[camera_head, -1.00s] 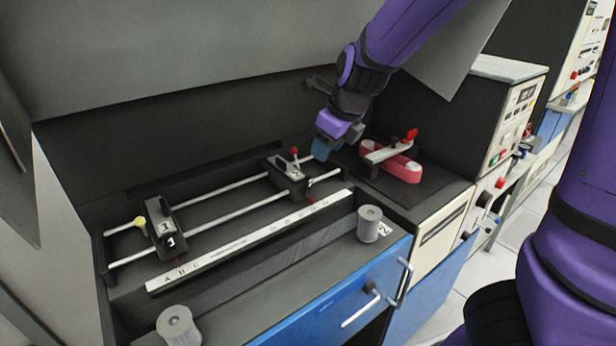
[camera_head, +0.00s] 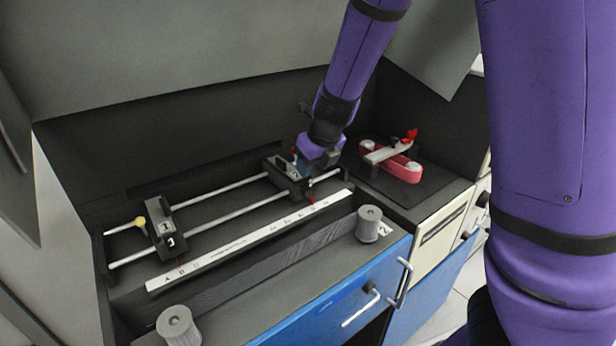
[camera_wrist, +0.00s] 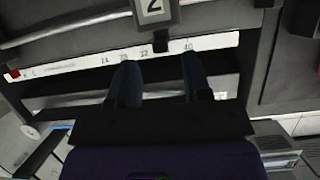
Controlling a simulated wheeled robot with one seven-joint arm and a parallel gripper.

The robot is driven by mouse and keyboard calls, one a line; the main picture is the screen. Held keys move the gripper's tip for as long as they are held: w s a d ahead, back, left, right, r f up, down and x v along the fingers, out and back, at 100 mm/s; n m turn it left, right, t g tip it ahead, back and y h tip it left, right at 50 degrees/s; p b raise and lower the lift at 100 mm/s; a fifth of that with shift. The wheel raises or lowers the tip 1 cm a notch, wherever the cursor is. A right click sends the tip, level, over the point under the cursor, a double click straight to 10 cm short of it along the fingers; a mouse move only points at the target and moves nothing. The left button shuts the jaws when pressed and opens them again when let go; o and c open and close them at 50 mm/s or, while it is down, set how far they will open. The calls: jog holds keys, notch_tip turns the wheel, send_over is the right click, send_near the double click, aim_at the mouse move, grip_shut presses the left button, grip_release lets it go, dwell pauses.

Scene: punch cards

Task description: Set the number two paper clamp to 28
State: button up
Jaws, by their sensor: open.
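The number two paper clamp (camera_head: 279,176) is a dark block on two metal rails, towards their right end. In the wrist view its "2" label (camera_wrist: 153,9) shows at the top, and its dark pointer (camera_wrist: 160,41) stands over the white scale (camera_wrist: 82,64), between the marks 32 and 40.
Another clamp (camera_head: 160,225), marked 1 and 3, sits at the left of the rails by a yellow knob (camera_head: 139,221). A pink device with a red lever (camera_head: 400,165) stands to the right. Grey spools (camera_head: 369,224) stand at the front. Dark walls enclose the back.

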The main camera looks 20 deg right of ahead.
aim_at(288, 174)
jog(key=shift+x, duration=2.35)
grip_shut()
